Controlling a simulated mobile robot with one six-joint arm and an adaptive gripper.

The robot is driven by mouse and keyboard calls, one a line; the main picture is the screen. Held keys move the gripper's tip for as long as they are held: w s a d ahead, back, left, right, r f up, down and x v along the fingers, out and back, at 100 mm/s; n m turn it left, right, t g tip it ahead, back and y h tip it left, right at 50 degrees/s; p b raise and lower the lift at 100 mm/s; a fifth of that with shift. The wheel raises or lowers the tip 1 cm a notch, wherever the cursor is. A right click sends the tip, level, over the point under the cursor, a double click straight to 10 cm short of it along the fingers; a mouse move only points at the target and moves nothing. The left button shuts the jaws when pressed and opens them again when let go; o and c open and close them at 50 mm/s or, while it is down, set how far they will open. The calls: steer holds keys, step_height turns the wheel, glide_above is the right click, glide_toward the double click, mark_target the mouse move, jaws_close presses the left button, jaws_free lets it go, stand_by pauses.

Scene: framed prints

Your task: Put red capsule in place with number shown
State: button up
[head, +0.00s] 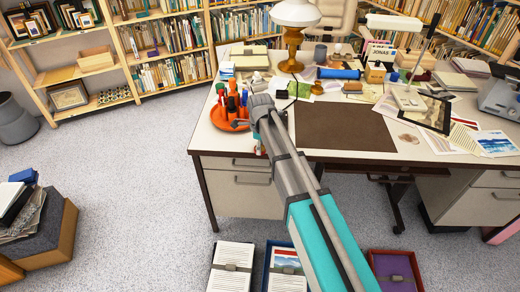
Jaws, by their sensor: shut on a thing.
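The end of my arm, with my gripper (260,108), is over the left part of the desk, at the right edge of a round orange tray (219,124). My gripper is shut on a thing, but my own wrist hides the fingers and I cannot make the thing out. I can read no number marking a place.
The desk's dark mat (345,128) is bare. A white lamp (294,22), a blue roll (339,73), a framed picture (432,113) and papers (495,143) crowd the desk. Boxes (232,267) stand on the floor in front. Open floor lies left.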

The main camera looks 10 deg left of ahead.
steer(key=shift+r, duration=0.2)
steer(key=shift+r+p, duration=0.75)
steer(key=shift+p, duration=0.2)
steer(key=s+d+r+p, duration=0.6)
steer(key=s+r+p, duration=0.5)
steer(key=s, duration=0.1)
steer(key=shift+s, duration=0.35)
steer(key=shift+r, duration=0.15)
step_height(320, 180, up, 2)
steer(key=shift+p, duration=1.15)
